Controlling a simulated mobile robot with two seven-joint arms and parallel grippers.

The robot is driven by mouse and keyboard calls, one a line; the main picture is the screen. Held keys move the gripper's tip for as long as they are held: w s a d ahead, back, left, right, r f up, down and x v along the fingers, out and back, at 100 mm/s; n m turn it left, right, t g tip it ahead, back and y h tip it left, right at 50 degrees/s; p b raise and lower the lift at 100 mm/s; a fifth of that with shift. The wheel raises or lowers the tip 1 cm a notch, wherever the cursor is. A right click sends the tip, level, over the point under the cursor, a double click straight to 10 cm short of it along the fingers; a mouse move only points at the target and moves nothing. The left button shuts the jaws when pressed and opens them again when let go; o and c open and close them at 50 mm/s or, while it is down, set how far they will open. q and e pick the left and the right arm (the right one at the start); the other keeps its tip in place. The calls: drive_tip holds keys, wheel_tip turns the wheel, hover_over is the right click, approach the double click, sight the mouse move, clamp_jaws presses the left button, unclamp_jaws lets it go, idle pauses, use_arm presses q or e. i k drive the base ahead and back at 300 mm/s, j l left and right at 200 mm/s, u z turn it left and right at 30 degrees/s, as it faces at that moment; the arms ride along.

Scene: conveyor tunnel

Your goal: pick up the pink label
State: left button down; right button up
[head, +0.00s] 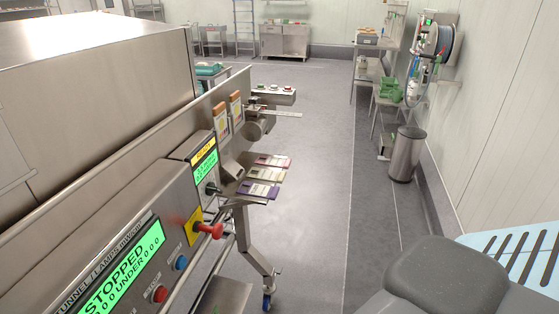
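The pink label (273,161) lies flat, farthest back of three labels on a small metal shelf at the side of the machine. A yellow-green label (268,174) lies just in front of it, and a purple label (257,190) lies nearest. All three stick out over the floor side. Neither of my grippers is in view, and nothing is seen touching the labels.
The steel machine (90,95) fills the left. Its panel has a green "STOPPED" screen (122,268), a red lever knob (213,231) and buttons. Open grey floor (320,215) lies right of the shelf. A steel bin (405,155) stands by the right wall.

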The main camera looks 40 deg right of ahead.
sight(285, 163)
drive_tip(key=i+l, duration=0.15)
drive_tip(key=l, duration=0.25)
drive_tip(key=i+l, duration=0.15)
drive_tip(key=l, duration=0.25)
drive_tip(key=i+l, duration=0.15)
drive_tip(key=l, duration=0.25)
drive_tip(key=i+l, duration=0.15)
drive_tip(key=l, duration=0.25)
drive_tip(key=i+l, duration=0.15)
drive_tip(key=l, duration=0.25)
drive_tip(key=i+l, duration=0.15)
drive_tip(key=l, duration=0.25)
drive_tip(key=i+l, duration=0.15)
drive_tip(key=l, duration=0.25)
drive_tip(key=i+l, duration=0.15)
drive_tip(key=l, duration=0.25)
drive_tip(key=u, duration=0.05)
